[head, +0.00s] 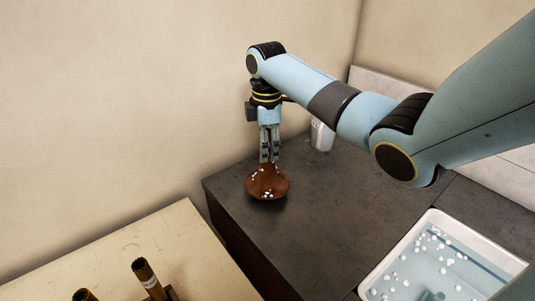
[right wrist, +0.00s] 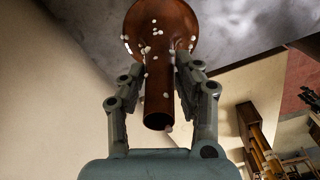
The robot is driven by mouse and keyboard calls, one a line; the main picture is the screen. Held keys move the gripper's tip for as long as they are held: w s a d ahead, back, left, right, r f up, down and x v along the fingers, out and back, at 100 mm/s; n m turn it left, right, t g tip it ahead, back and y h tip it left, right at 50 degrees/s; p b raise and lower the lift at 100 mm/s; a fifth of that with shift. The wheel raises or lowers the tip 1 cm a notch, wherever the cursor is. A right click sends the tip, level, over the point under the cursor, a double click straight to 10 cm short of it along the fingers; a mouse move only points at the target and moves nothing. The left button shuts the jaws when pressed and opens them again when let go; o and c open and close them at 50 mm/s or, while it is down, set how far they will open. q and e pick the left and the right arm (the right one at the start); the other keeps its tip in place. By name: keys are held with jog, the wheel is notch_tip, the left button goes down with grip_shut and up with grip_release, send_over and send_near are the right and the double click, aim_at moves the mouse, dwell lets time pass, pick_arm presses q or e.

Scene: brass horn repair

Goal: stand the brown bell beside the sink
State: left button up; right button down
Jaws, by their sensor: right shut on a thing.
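The brown bell (head: 267,186) is over the far left part of the dark counter, flared end down and narrow tube up. White foam specks cling to it. My right gripper (head: 269,158) points down and is shut on its tube. In the right wrist view the fingers (right wrist: 159,68) grip both sides of the tube of the bell (right wrist: 162,28). I cannot tell whether the bell's rim touches the counter. The sink (head: 395,256) is a white basin of bluish water with floating foam at the lower right. My left gripper is out of view.
A whitish cup (head: 322,136) stands on the dark counter (head: 330,200) behind my right forearm. The counter between bell and sink is clear. A cream table (head: 95,262) at the lower left bears upright brown-gold tubes (head: 147,274). A wall rises behind.

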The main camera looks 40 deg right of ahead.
notch_tip(320, 180, down, 2)
jog(key=shift+f, duration=0.25)
jog(key=shift+d+f, duration=0.1)
jog(key=shift+f, duration=0.1)
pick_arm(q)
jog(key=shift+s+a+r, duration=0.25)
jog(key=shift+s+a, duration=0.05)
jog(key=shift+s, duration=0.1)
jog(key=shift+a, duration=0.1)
pick_arm(e)
jog(key=c, duration=0.9)
grip_release()
notch_tip(320, 180, up, 12)
jog(key=shift+r+b, duration=0.1)
jog(key=shift+b, duration=0.75)
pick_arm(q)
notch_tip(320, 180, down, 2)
